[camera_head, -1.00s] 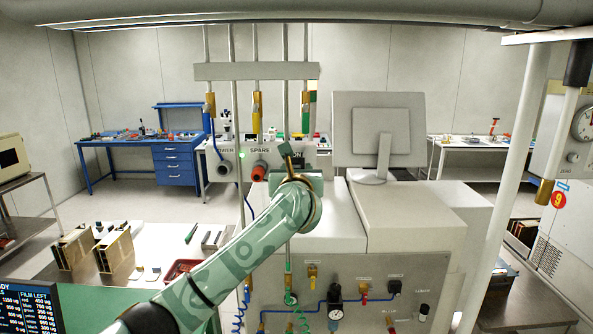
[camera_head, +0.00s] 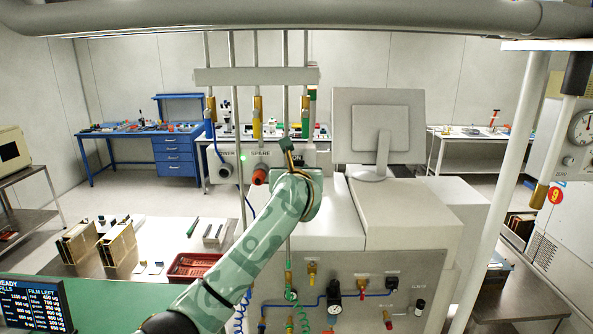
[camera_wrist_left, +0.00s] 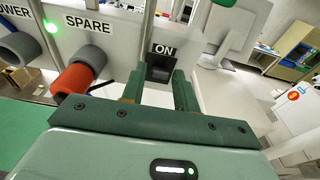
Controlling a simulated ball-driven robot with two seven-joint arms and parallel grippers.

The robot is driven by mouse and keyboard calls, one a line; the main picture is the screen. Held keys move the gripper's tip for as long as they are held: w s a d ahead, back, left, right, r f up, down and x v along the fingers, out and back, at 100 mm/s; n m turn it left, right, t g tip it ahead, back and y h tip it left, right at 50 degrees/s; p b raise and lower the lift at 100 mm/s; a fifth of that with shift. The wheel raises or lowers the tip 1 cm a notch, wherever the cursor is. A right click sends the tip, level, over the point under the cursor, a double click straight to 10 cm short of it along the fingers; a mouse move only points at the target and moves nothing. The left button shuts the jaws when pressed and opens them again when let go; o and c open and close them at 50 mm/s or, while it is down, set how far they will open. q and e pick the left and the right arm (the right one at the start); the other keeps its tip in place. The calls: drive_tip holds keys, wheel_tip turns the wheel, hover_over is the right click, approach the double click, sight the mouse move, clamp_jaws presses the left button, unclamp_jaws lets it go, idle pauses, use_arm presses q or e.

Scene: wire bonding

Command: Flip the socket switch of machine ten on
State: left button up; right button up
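In the head view my left gripper (camera_head: 287,150) is at the panel and hides the switch. My right gripper is not in view.
Vertical pipes (camera_head: 233,75) with brass fittings stand before the panel. A monitor (camera_head: 378,125) stands right of the gripper on the grey machine. A red tray (camera_head: 200,267) and brown holders (camera_head: 75,243) lie on the table. A slanted white post (camera_head: 500,190) stands at right.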

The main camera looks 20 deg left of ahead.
use_arm(q)
drive_tip(key=shift+o, duration=0.5)
drive_tip(key=b+v, duration=0.4)
drive_tip(key=v, duration=1.2)
drive_tip(key=shift+s, duration=0.2)
